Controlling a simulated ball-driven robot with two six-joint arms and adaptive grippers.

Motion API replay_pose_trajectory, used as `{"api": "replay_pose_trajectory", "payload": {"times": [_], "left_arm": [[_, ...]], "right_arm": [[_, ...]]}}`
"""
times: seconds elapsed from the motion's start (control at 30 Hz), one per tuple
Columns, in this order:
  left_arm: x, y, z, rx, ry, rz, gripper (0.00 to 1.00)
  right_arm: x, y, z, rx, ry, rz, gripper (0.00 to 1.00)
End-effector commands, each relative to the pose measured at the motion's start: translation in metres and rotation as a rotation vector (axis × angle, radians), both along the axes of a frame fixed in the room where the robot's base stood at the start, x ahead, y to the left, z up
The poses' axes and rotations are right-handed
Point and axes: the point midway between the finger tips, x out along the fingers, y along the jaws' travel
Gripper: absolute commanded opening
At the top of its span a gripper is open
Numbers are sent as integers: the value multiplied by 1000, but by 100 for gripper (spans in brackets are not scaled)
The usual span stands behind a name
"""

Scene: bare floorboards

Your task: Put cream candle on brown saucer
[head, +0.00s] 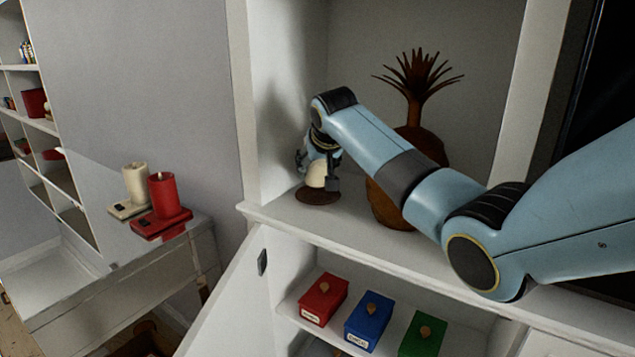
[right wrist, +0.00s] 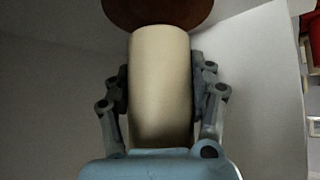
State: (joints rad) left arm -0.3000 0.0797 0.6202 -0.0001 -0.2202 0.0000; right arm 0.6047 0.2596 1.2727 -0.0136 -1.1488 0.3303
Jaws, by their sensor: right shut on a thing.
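The cream candle (head: 317,174) is between the fingers of my right gripper (head: 318,172), which is shut on it. The brown saucer (head: 318,197) lies on the white shelf, directly below the candle in the head view. In the right wrist view the candle (right wrist: 160,85) stands between the two fingers of the gripper (right wrist: 160,90), with its far end at the edge of the saucer (right wrist: 158,12). I cannot tell whether the candle touches the saucer. My left gripper is not in view.
A brown pineapple-shaped ornament (head: 382,206) stands right of the saucer, behind my right arm. Another cream candle (head: 136,184) and a red candle (head: 164,195) stand on a side cabinet at left. Red (head: 323,300), blue (head: 368,321) and green (head: 422,336) boxes sit on the lower shelf.

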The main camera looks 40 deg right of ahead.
Motion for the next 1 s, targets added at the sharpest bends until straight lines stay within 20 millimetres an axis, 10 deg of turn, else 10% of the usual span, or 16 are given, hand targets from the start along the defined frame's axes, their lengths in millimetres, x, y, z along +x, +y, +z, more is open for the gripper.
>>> {"api": "replay_pose_trajectory", "payload": {"times": [0.6, 0.63, 0.8, 1.0], "left_arm": [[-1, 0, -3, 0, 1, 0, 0], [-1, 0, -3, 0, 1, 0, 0], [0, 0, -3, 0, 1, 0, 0], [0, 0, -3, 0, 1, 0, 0]], "right_arm": [[0, 0, -39, 1, 0, -1, 5], [-1, 0, -41, 1, 2, -1, 56], [-1, 0, -40, 1, 2, -1, 79], [-1, 0, -40, 1, 2, -1, 80]]}}
